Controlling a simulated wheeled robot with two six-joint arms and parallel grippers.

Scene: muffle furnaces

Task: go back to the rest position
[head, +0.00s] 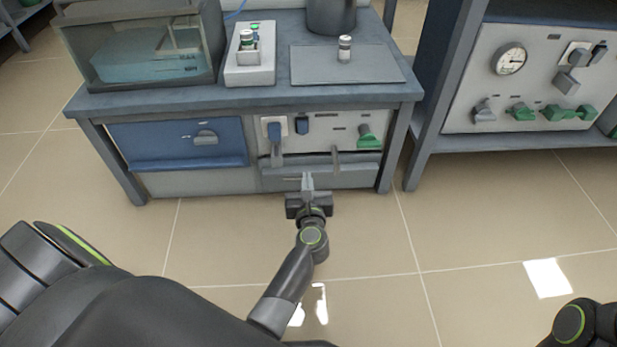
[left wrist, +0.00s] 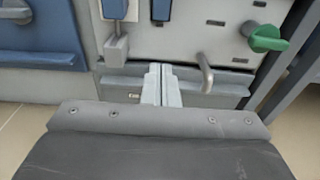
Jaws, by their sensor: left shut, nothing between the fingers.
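My left gripper (head: 307,182) is shut and empty in the head view, low in front of the bench's front panel. In the left wrist view its two fingers (left wrist: 158,84) are together, in front of a grey ledge (left wrist: 115,86) under the panel. A grey bent handle (left wrist: 207,75) is just to the right of the fingers, apart from them in the picture. Only a dark part of my right arm (head: 580,325) shows at the bottom right of the head view. My right gripper is out of view.
The bench (head: 250,97) carries a glass tank (head: 150,55), a white rack (head: 250,65) with vials, and a vial (head: 345,48) on a grey mat (head: 380,72). A blue drawer (head: 175,145) is at left. Another bench (head: 515,144) stands right. Floor (head: 480,235) in front is clear.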

